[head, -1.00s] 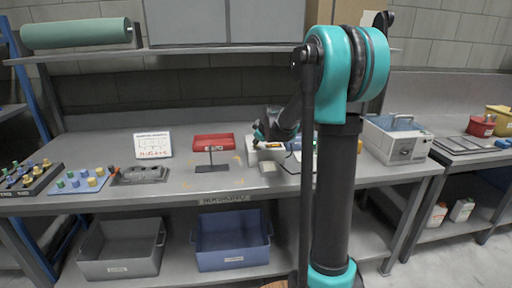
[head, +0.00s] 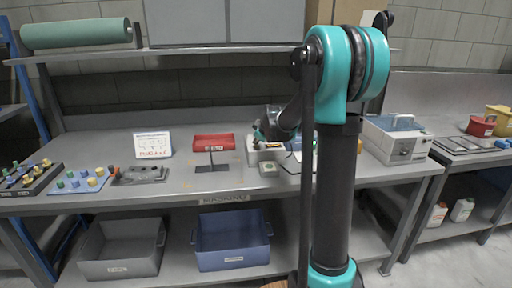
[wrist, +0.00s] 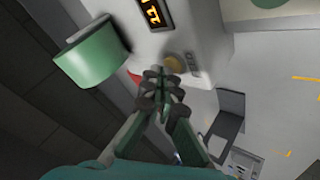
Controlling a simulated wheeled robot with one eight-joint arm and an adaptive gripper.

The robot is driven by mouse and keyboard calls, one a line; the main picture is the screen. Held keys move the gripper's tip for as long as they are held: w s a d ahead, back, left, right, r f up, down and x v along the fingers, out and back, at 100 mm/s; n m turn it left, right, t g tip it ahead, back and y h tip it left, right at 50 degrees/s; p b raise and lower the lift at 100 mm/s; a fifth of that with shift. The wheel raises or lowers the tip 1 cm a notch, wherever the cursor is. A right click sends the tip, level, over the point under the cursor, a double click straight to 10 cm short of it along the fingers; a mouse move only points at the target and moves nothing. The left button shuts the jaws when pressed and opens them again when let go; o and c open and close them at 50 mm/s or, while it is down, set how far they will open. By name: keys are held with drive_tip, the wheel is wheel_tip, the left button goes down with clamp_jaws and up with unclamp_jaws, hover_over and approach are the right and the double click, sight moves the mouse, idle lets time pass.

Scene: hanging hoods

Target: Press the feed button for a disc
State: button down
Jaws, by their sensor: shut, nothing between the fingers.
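A white dispenser box (head: 264,156) stands on the workbench, partly behind my arm. In the wrist view its body (wrist: 203,50) carries an orange-lit display (wrist: 152,13), a round yellowish button (wrist: 175,62) and a small label beside it. A green cylinder (wrist: 92,56) is at its side. My gripper (wrist: 158,75) is shut and empty, its fingertips just beside the button; I cannot tell whether they touch it. In the head view my gripper (head: 258,138) is at the box's top left. A pale pad with a green patch (head: 269,168) lies before the box; a green round thing (wrist: 268,3) shows in the wrist view.
A red tray on a stand (head: 213,143) is left of the box, with a small sign (head: 153,144) further left. A white machine (head: 396,140) stands to the right. Grey (head: 122,250) and blue (head: 233,241) bins sit below. Bare bench lies around the red tray.

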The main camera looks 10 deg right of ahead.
sight(257, 147)
drive_tip(key=shift+r, duration=0.55)
drive_tip(key=shift+r, duration=0.15)
drive_tip(key=shift+r, duration=2.35)
drive_tip(key=shift+s, duration=0.1)
drive_tip(key=s+d+f+m+g, duration=0.1)
drive_tip(key=s+f+m, duration=0.2)
drive_tip(key=s, duration=1)
drive_tip(key=s+d+f+m+g+h, duration=0.1)
drive_tip(key=s+f+m, duration=0.3)
drive_tip(key=s+f, duration=0.6)
drive_tip(key=s+d+f+m+g+h, duration=0.1)
drive_tip(key=s+f+m, duration=0.3)
drive_tip(key=s, duration=1.3)
wheel_tip(257, 147, down, 3)
drive_tip(key=shift+s+d+f+g, duration=0.2)
drive_tip(key=shift+s+d+g, duration=0.25)
drive_tip(key=shift+g, duration=0.45)
